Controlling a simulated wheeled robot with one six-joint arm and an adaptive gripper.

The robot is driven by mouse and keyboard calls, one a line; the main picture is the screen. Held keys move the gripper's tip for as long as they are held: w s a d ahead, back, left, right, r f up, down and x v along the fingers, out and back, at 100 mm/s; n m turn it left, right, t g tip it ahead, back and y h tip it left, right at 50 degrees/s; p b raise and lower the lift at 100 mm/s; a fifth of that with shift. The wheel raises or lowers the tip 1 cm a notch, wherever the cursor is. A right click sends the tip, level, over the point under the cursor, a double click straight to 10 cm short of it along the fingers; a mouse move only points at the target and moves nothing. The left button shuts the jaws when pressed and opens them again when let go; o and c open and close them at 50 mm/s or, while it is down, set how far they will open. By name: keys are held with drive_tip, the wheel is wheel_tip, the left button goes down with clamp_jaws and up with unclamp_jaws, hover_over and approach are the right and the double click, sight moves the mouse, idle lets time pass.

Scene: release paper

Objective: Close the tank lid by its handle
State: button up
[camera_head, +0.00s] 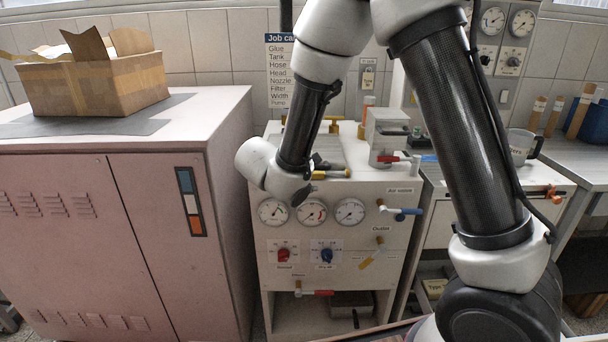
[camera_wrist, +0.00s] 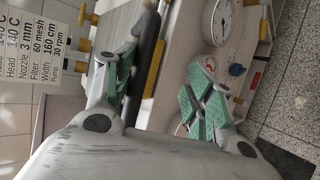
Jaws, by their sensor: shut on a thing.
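The white glue machine (camera_head: 400,240) stands in the middle of the head view, with gauges and knobs on its front. Its tank lid (camera_head: 345,150) seems to be the pale, lined surface on top; my arm partly hides it, and I cannot tell how far it is closed. My gripper (camera_head: 318,168) is low at the machine's front top edge. In the wrist view my gripper (camera_wrist: 160,92) has green-padded fingers set apart, with the dark lid handle (camera_wrist: 150,38) and a yellow bar (camera_wrist: 156,68) between them. It is shut on the handle; the exact contact is partly hidden.
A pink cabinet (camera_head: 90,220) with an open cardboard box (camera_head: 95,85) stands at left. A grey metal block (camera_head: 386,135) and red-handled valve stand right of the lid. A blue-handled valve (camera_head: 405,211) sticks out in front. A mug (camera_head: 520,145) sits at right.

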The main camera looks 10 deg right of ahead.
drive_tip(key=v, duration=1.2)
drive_tip(key=s+d+m+g+y, duration=0.25)
drive_tip(key=s+d+g, duration=0.55)
drive_tip(key=s+d, duration=0.45)
drive_tip(key=s+d+r+m+t+y, duration=0.1)
drive_tip(key=s+d+r+m+y, duration=0.1)
drive_tip(key=s+d+r+m, duration=0.2)
drive_tip(key=s+d+r+m+t+y, duration=0.2)
drive_tip(key=s+d+r+m, duration=0.2)
drive_tip(key=d+m, duration=0.3)
drive_tip(key=s+d, duration=0.1)
drive_tip(key=d, duration=0.2)
drive_tip(key=shift+s+y, duration=0.2)
drive_tip(key=shift+y, duration=0.15)
